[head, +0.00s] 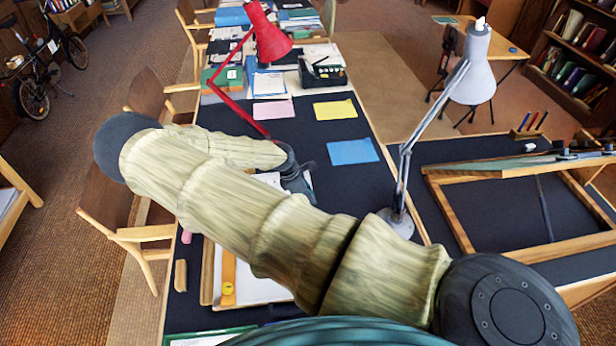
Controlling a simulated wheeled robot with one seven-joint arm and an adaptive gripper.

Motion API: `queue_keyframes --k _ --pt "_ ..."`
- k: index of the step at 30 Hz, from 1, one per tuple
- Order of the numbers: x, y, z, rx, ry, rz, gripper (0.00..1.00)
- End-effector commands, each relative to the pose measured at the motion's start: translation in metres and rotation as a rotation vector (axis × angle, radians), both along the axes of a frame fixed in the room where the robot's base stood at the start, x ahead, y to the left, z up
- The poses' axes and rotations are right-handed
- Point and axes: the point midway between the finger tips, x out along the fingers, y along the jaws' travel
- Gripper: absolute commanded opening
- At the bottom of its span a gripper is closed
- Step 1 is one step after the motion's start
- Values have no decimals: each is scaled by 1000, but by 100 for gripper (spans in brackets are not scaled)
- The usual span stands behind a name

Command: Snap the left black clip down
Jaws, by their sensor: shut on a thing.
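My gripper (299,182) is small and dark in the head view, at the far end of a wood-edged drafting board (207,272) on the dark blue table. It is shut on a dark piece at the far edge of the white paper (272,290), which looks like the left black clip. The clip's outline merges with the dark fingers, so I cannot tell whether it is raised or down. My arm hides the middle of the board and any other clip.
A red lamp (270,40) stands behind my gripper, and a grey lamp (475,65) rises to its right. Blue (352,152), yellow (336,110) and pink (273,111) sheets lie beyond. An orange strip with a yellow roll (228,288) lies on the board.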

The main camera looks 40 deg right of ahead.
Motion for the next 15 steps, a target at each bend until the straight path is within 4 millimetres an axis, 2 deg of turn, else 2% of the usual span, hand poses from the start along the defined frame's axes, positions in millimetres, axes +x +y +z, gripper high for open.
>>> queue_keyframes --k 10,11,13,15 --pt "-5 2 -5 6 9 -3 0" --pt "-5 2 -5 6 9 -3 21" --pt "-5 2 -4 5 8 -3 34" --pt "-4 2 -3 4 7 -2 38"
